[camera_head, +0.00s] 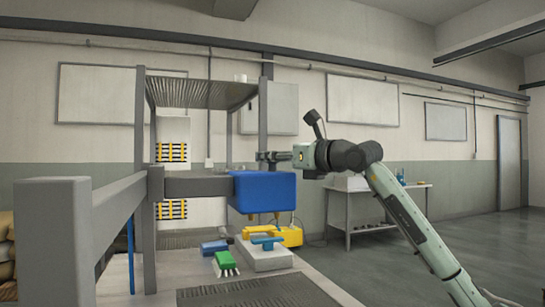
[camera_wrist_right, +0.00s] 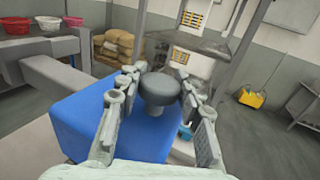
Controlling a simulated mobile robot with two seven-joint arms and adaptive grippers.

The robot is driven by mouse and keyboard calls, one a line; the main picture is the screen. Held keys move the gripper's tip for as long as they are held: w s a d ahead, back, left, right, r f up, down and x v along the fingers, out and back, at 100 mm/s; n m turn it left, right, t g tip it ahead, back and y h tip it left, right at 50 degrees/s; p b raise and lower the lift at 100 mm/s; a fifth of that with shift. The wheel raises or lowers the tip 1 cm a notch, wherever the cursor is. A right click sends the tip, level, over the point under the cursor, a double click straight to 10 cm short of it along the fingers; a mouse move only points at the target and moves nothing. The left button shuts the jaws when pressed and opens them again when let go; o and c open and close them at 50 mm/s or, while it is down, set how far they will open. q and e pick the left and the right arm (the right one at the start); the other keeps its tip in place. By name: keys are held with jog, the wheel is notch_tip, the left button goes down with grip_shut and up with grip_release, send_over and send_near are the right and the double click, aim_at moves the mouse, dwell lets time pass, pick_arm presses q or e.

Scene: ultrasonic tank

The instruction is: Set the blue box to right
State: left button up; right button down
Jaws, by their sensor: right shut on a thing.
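The blue box (camera_head: 262,192) is at the right end of a horizontal grey beam (camera_head: 200,187), above the bench, in the head view. In the right wrist view the blue box (camera_wrist_right: 75,125) fills the lower left, and a round dark grey knob (camera_wrist_right: 158,90) stands up at it. My right gripper (camera_head: 268,157) is at the top of the box, its arm coming from the right. In the right wrist view my right gripper (camera_wrist_right: 156,78) has a finger on each side of the knob and is shut on it. My left gripper is not in view.
A grey frame post (camera_head: 155,220) and a ribbed shelf (camera_head: 200,93) stand close by. A side table (camera_head: 365,229) is farther back; floor at right is clear.

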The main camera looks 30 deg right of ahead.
jog(key=shift+d+r, duration=0.15)
jog(key=c, duration=1.4)
grip_release()
jog(key=shift+o, duration=1.4)
jog(key=shift+w, duration=0.15)
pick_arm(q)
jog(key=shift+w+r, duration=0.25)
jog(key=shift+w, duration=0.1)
pick_arm(e)
jog(key=shift+o, duration=0.6)
jog(key=shift+s, duration=0.2)
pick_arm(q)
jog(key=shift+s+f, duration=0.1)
pick_arm(e)
jog(key=s+d, duration=0.1)
jog(key=s, duration=1)
jog(key=shift+s+d, duration=0.25)
jog(key=shift+d, duration=0.1)
